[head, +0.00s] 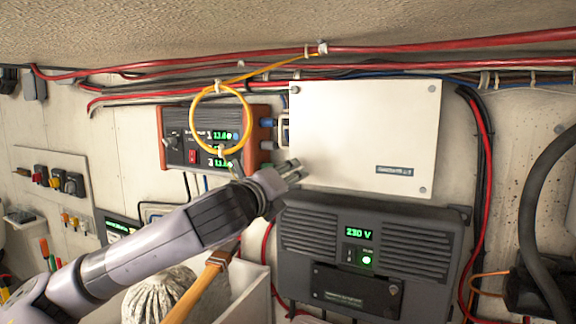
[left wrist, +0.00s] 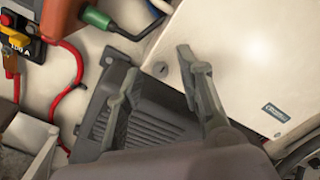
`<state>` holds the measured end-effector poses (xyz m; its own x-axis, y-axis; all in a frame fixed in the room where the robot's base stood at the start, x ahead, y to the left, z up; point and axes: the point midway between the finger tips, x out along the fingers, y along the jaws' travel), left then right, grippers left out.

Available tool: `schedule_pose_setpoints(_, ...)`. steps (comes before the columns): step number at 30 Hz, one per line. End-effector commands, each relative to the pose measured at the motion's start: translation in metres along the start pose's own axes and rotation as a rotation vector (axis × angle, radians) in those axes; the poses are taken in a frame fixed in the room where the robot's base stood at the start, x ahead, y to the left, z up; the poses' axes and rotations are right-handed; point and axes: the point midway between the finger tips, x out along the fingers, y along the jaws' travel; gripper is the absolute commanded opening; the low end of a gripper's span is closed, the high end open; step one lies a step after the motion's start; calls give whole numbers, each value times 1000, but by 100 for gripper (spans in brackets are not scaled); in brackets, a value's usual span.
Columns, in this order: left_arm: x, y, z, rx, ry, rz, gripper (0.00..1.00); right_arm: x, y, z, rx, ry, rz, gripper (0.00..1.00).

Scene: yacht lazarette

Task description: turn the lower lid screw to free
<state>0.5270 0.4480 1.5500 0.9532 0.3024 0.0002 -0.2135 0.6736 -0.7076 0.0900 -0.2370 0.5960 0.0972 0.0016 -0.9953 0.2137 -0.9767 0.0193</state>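The white lid (head: 365,130) is a flat panel on the wall, also in the left wrist view (left wrist: 235,50). A screw (left wrist: 160,69) shows at its lower left corner in the left wrist view; in the head view my gripper hides that corner. Another lower screw (head: 423,190) is at the lid's lower right corner. My left gripper (head: 295,170) is at the lid's lower left edge, its fingers apart and empty. In the left wrist view the screw appears between the fingertips (left wrist: 158,64); contact cannot be told. My right gripper is not in view.
A dark grey inverter (head: 400,230) reading 230 V is just below the lid. An orange-sided charger (head: 185,120) with a hanging yellow cable loop (head: 193,112) is at the left. Red cables (head: 430,46) run above. A hammer-like wooden handle (head: 190,295) stands below my arm.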

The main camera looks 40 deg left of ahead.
Motion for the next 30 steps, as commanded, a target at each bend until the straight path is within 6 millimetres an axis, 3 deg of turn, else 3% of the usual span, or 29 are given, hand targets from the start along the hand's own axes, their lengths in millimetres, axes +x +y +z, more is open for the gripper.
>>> schedule_pose_setpoints(11, 4, 1, -1, 0, 0, 0, 34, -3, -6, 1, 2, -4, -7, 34)
schedule_pose_setpoints(26, 3, 0, 0, 1, 0, 0, 1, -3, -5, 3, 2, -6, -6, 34)
schedule_pose_setpoints(30, 3, 0, 0, 1, 0, 0, 0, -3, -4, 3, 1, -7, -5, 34)
